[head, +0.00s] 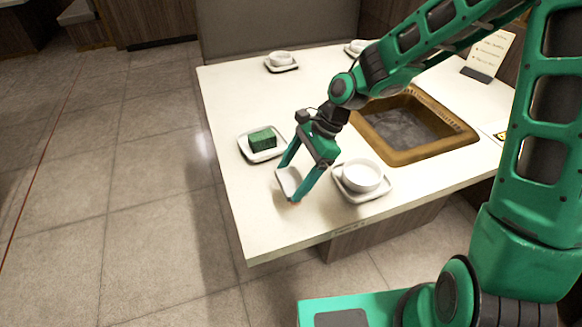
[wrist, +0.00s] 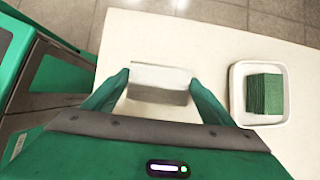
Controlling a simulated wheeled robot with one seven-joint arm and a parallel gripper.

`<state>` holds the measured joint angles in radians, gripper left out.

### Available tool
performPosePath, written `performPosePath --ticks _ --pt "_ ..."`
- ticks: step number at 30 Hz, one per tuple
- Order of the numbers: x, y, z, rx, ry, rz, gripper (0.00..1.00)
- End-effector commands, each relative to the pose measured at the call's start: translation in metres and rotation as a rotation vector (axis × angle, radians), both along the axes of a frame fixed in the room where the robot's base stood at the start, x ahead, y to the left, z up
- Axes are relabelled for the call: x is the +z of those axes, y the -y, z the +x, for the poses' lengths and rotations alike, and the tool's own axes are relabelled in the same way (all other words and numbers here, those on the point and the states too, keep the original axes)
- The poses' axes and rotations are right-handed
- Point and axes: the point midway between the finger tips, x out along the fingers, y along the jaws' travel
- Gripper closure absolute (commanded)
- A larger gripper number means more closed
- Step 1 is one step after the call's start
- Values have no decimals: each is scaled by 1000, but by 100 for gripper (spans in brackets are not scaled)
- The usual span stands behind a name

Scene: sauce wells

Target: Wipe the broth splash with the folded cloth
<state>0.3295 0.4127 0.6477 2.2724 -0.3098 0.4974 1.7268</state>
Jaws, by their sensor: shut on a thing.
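My gripper (head: 289,184) is shut on a pale white-grey folded cloth (head: 287,180), held between its two fingertips near the left front part of the white table (head: 270,222). In the wrist view the cloth (wrist: 160,78) spans between the fingers, with a white top and a greyer side. It is low, at or close to the tabletop; I cannot tell whether it touches. No broth splash is clearly visible in either view; the cloth and gripper hide part of the table.
A square white dish with a green block (head: 262,138) stands left of my gripper. A white bowl (head: 361,175) on a saucer is close on the right. Behind it is a brown-framed sunken well (head: 452,152). Another bowl (head: 281,58) and a card stand (head: 488,55) are farther back.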

Motion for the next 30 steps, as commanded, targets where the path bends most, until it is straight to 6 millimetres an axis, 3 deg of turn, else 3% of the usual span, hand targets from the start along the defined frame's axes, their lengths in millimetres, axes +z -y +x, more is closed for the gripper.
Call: performPosePath --ticks 10,30 --pt "26 -1 0 2 0 0 48" --pt "25 -4 -2 7 -2 -2 48"
